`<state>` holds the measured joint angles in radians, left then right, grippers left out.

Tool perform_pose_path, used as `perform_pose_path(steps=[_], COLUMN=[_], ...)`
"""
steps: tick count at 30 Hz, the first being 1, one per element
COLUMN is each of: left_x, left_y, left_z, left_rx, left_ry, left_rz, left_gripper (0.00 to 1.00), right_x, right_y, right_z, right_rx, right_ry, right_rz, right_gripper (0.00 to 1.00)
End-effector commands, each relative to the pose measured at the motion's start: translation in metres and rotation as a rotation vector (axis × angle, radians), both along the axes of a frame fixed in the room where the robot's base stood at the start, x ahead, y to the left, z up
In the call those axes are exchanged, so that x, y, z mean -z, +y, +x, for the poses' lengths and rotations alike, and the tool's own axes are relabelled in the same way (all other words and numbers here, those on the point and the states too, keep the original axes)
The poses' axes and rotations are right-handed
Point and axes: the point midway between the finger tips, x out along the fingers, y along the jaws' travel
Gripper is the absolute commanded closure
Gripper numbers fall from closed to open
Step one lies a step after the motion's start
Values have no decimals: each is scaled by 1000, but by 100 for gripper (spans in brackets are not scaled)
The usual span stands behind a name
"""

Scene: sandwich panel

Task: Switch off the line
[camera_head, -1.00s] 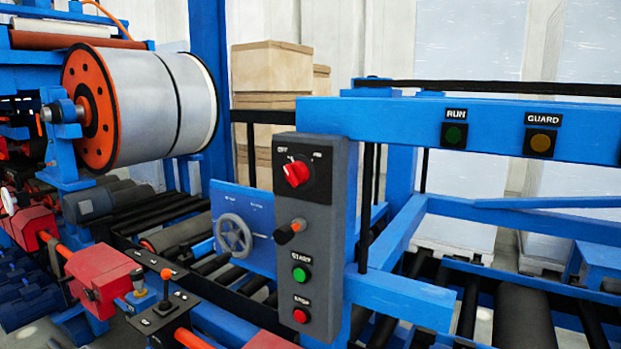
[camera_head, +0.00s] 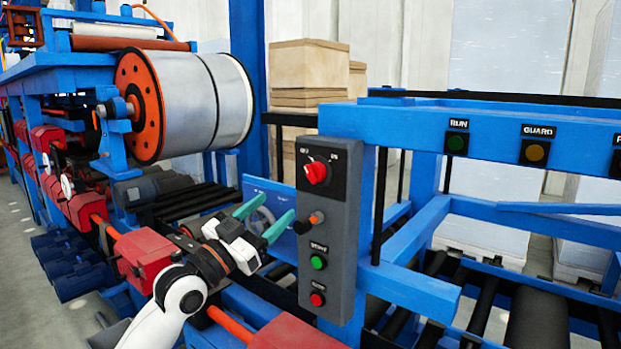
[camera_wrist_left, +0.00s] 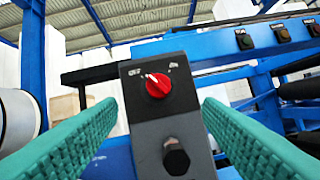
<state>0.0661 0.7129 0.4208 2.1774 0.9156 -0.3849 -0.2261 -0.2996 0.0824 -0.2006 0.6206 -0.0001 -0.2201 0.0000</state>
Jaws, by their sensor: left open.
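A grey control box (camera_head: 341,240) stands on the blue frame in the head view. It carries a red rotary switch (camera_head: 316,173) at the top, an orange-tipped black selector (camera_head: 310,222), a green START button (camera_head: 318,262) and a red button (camera_head: 317,299) below. The red switch (camera_wrist_left: 158,85) also shows in the left wrist view, centred between the fingers. My left gripper (camera_head: 263,219) has teal fingers, open and empty, left of the box and pointing toward it. The fingers appear apart from the switch. My right gripper is not in view.
A RUN lamp (camera_head: 456,143) and a GUARD lamp (camera_head: 535,151) sit on the blue beam to the right. A handwheel panel (camera_head: 262,190) lies behind my left gripper. A large metal coil (camera_head: 205,102) and red machine blocks stand left. Cardboard boxes (camera_head: 309,66) stand behind.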

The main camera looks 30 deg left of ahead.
Motion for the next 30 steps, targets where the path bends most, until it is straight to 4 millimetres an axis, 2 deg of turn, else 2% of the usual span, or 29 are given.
perform_pose_path(steps=[5, 9, 18, 24, 30], left_x=[-15, -26, -40, -42, -41], left_y=[-4, -8, -16, -18, -18], left_z=[24, 51, 96, 105, 106], left_rx=[2, 0, -1, 0, -1], left_ry=[0, 1, 3, 5, 6], left_rz=[-4, -4, -4, -1, -1], left_gripper=[40, 40, 40, 40, 40], right_x=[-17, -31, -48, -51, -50], right_y=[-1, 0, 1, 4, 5], right_z=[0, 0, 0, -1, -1], right_rx=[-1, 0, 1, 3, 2], right_ry=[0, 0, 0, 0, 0], right_rz=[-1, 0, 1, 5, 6], right_gripper=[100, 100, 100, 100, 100])
